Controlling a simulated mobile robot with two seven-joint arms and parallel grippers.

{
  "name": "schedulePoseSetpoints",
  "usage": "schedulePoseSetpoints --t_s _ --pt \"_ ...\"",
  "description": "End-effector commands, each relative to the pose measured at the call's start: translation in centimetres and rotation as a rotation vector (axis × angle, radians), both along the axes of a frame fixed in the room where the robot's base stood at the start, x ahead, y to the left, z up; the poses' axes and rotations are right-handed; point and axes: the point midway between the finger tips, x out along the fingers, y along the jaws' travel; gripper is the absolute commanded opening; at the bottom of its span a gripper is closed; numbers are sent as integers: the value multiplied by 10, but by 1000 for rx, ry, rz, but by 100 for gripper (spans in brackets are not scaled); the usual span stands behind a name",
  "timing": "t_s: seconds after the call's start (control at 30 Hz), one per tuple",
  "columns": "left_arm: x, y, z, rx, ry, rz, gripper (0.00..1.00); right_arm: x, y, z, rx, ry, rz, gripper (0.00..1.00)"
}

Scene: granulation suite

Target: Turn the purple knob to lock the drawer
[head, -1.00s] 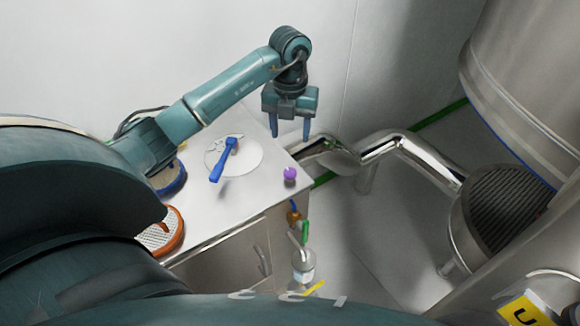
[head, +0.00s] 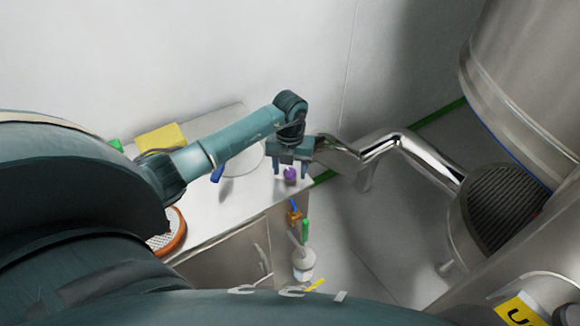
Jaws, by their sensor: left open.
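The purple knob (head: 290,174) is at the right end of the white cabinet top (head: 235,205), near its edge. My left gripper (head: 290,171) is open, pointing down, with one finger on each side of the knob in the head view. I cannot tell whether the fingers touch it. The cabinet's front (head: 225,258), with an upright handle, shows below the top. My right gripper is not in view.
A blue-handled tool (head: 218,172) and a white disc are partly hidden behind my left arm. An orange-rimmed sieve (head: 172,236) and a yellow block (head: 160,139) are at left. Steel pipes (head: 400,145) and a large vessel (head: 520,85) stand to the right.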

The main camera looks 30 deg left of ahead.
Motion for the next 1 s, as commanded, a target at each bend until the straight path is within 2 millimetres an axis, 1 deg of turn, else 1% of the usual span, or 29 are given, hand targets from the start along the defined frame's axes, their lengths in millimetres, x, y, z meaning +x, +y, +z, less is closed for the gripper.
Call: schedulePoseSetpoints --t_s 0.13,0.67,0.87,1.0 --pt "0 0 0 0 0 0 53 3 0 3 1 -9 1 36" --pt "0 0 0 0 0 0 10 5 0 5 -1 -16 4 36" --pt "0 0 0 0 0 -11 10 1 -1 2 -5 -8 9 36" --pt "0 1 0 2 0 -50 10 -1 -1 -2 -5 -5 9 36"
